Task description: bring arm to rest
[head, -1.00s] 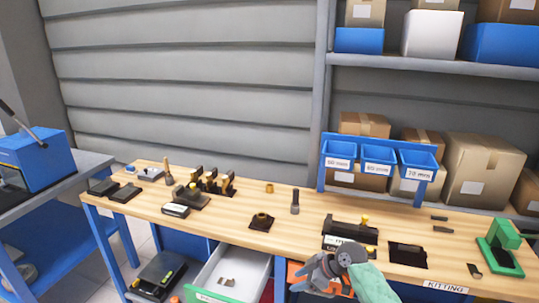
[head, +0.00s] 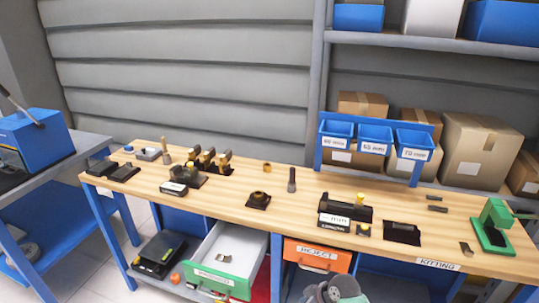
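My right gripper and wrist (head: 334,292) show only in part at the bottom edge of the head view, in front of the bench and below the orange drawer. The fingers are cut off or hidden, so I cannot tell whether they are open or shut. My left gripper is not in view. The wooden workbench (head: 318,233) stands ahead, and my visible arm is apart from its top.
An open drawer (head: 228,262) with a green front and a small part inside juts out. An orange drawer (head: 317,256) is beside it. Black fixtures (head: 345,210) and a green press (head: 493,228) stand on the bench. Blue bins (head: 375,138) hang behind.

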